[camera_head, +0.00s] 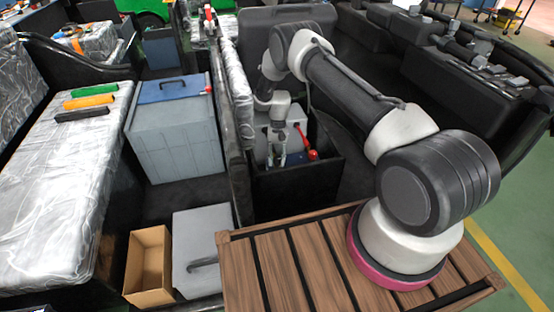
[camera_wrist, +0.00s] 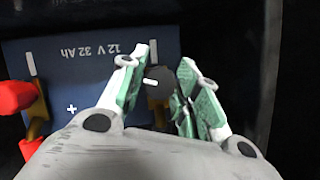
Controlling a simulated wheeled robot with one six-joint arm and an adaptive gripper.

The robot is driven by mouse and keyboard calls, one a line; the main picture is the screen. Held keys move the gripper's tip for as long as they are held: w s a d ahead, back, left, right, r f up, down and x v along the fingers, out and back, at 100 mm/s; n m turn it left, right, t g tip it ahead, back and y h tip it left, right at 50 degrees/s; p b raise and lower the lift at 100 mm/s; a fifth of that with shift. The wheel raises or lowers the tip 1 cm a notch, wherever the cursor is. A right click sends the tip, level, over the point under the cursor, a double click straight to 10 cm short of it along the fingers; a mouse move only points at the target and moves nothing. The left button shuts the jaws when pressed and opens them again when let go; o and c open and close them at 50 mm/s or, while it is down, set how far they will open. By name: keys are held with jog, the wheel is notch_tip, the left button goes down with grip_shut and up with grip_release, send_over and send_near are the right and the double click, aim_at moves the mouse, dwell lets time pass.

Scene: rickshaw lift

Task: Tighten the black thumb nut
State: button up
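The black thumb nut (camera_wrist: 160,88) shows as a dark round shape between my fingers in the wrist view. It sits at the right end of the blue battery top (camera_wrist: 75,70), which reads 12 V 32 Ah. My gripper (camera_wrist: 167,68) has green-padded fingers, one on each side of the nut. A narrow gap shows at the left pad; contact on the right is unclear. In the head view my gripper (camera_head: 277,158) points down into the black compartment (camera_head: 290,190); the nut is hidden there.
A red part (camera_wrist: 17,97) with a brass-coloured clamp (camera_wrist: 37,115) is by the battery's plus mark. A grey-blue box (camera_head: 175,130) and an open cardboard box (camera_head: 149,265) stand left.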

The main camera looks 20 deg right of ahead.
jog(key=c, duration=0.4)
jog(key=shift+o, duration=0.2)
jog(key=m+y, duration=0.1)
jog(key=m, duration=0.1)
jog(key=m+t, duration=0.1)
jog(key=m, duration=0.2)
jog(key=shift+y, duration=0.4)
jog(key=m+t, duration=0.1)
jog(key=m, duration=0.3)
jog(key=shift+m+t+y, duration=0.4)
jog(key=shift+m+t, duration=0.8)
jog(key=shift+m, duration=1.2)
jog(key=o, duration=1)
